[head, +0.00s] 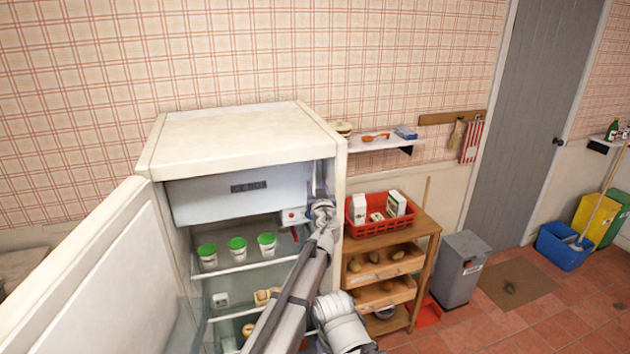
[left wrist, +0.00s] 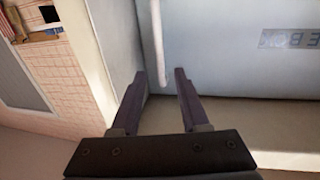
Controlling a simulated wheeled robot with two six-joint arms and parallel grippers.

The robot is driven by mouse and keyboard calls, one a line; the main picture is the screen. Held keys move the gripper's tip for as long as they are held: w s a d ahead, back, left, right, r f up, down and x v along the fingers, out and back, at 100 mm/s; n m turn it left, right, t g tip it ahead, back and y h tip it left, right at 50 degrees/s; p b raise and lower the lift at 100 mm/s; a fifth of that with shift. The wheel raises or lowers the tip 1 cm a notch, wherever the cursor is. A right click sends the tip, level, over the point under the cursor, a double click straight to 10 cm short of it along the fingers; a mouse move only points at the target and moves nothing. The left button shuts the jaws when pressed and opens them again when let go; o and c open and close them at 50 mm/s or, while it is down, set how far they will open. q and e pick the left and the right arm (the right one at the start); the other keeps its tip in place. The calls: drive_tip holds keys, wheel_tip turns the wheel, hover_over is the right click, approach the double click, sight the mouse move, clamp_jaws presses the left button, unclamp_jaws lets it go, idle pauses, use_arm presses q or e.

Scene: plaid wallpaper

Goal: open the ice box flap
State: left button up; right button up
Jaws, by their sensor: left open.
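The ice box flap (head: 215,200) is a pale panel with a dark label across the top of the open fridge. It looks shut. In the left wrist view the flap (left wrist: 235,60) fills the right side, with its label mirrored or upside down. A pale, bar-like handle (left wrist: 158,40) stands by the flap's edge and ends between my fingertips in the picture. My left gripper (head: 319,182) is at the right end of the flap, its dark fingers (left wrist: 161,76) open. I cannot tell whether they touch the handle. My right gripper is not in view.
The fridge door (head: 95,275) stands open at left. Below the flap, green-lidded tubs (head: 237,245) stand on a shelf, and a small box with a red dial (head: 293,215) is close under my gripper. The fridge's right wall (head: 340,185) is tight beside it. A red crate (head: 375,225) stands right.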

sight(314, 177)
use_arm(q)
drive_tip(key=w, duration=0.5)
drive_tip(key=shift+a, duration=0.3)
clamp_jaws()
idle(1.0)
